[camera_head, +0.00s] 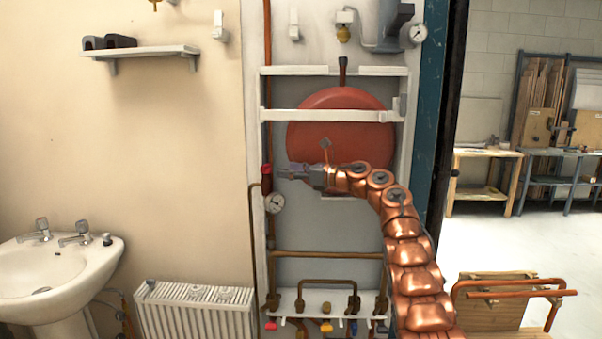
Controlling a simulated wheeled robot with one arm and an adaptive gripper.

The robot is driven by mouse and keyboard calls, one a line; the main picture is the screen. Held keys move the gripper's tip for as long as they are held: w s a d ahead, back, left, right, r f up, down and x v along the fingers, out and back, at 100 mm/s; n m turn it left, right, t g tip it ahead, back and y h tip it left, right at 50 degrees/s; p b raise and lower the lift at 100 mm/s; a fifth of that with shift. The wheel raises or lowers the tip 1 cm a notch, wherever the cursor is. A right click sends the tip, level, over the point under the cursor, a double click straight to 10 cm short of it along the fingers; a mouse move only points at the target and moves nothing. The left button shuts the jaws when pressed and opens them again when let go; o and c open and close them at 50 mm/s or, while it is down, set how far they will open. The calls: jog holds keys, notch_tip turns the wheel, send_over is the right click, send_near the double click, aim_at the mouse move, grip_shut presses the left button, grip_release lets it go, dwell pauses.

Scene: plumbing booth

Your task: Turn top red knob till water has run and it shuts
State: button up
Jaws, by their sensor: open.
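The top red knob (267,175) sits on the vertical copper pipe at the left side of the white frame, just above a round pressure gauge (275,203). My gripper (283,171) comes in from the right, level with the knob. Its jaws are open and point left, with the tips right beside the knob. I cannot tell whether they touch it or reach around it. No running water is visible.
A large red round vessel (335,110) sits behind my arm in the white frame (330,71). Copper pipes and small coloured valves (326,326) are below. A washbasin (55,265) and a radiator (195,310) stand at left. Open floor (500,240) lies at right.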

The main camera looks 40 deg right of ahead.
jog(key=shift+v, duration=1.8)
